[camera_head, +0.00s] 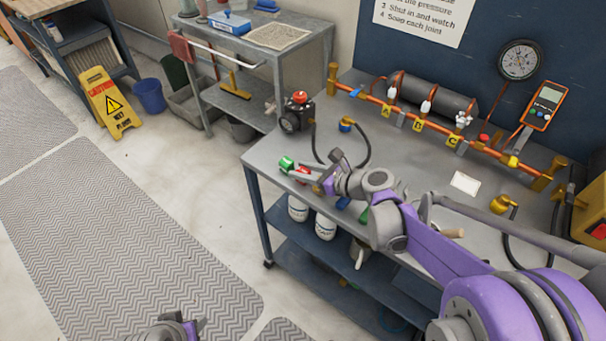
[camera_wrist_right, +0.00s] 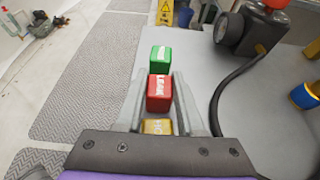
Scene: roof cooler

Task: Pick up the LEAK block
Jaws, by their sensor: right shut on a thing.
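The red block (camera_wrist_right: 159,93), with white lettering too small to read surely, is between the two fingers of my right gripper (camera_wrist_right: 161,80) in the right wrist view. The gripper is shut on it. In the head view the red block (camera_head: 303,173) shows at the tip of my right gripper (camera_head: 316,181), over the table's left front part. A green block (camera_wrist_right: 160,59) is just beyond it, and a yellow block (camera_wrist_right: 157,127) is nearer the palm, partly hidden. My left gripper (camera_head: 178,328) is at the bottom edge of the head view, away from the table; its fingers are unclear.
The grey table (camera_head: 290,225) carries a black device with a red knob (camera_head: 297,112), a black hose, and a copper pipe assembly (camera_head: 420,122) along the back. A green block (camera_head: 286,163) sits near the left edge. A white card (camera_head: 465,183) lies to the right.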

